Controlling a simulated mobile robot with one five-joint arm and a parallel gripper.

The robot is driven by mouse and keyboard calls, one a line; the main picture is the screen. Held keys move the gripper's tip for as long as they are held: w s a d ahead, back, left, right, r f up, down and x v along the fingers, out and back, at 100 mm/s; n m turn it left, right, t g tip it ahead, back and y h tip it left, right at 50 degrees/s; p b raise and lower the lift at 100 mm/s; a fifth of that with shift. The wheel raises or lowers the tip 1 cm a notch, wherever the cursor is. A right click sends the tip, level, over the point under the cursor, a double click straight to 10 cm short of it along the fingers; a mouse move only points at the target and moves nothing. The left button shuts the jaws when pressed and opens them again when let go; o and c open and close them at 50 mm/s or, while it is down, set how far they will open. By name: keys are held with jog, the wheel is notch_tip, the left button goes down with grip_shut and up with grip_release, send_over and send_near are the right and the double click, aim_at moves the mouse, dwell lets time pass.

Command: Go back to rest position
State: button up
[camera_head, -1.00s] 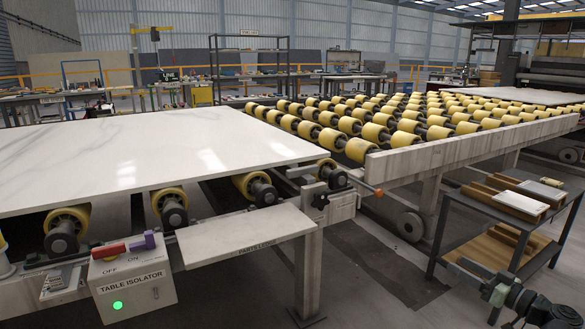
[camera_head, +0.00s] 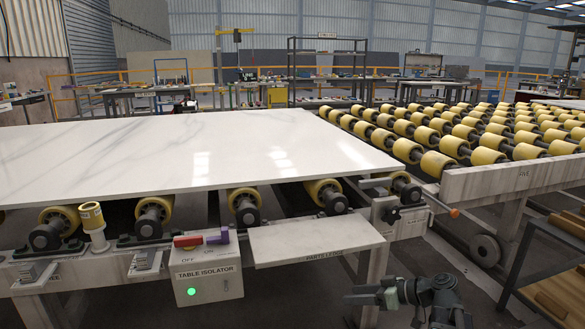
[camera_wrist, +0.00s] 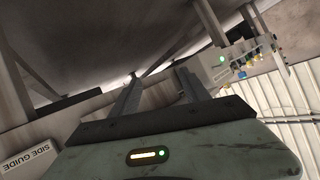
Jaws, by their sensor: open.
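My gripper (camera_head: 352,296) is low in the head view, in front of the roller table and below the small parts ledge. It is dark, points left and touches nothing there. In the wrist view its two dark fingers (camera_wrist: 160,90) stand apart with nothing between them. Part of my arm shows behind it at the bottom edge of the head view.
A white marble slab (camera_head: 190,150) lies on yellow rollers. Below its front edge are the table isolator box (camera_head: 208,283) with a green light and the ledge (camera_head: 315,238). A wooden shelf stand (camera_head: 562,262) is at right. Floor (camera_head: 440,265) shows between.

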jog(key=s+a+f+m+g+h+p, duration=0.1)
jog(key=s+a+f+g+h, duration=0.45)
jog(key=a+f, duration=0.5)
jog(key=s+d+f+m+h, duration=0.2)
jog(key=s+d+m+h, duration=0.2)
jog(key=d+m+h, duration=0.3)
notch_tip(320, 180, up, 39)
jog(key=m+y+p, duration=0.1)
jog(key=p, duration=3.7)
jog(key=shift+w+d+f+g, duration=0.2)
jog(key=shift+d+g, duration=0.2)
jog(key=shift+g, duration=0.05)
jog(key=shift+f, duration=0.15)
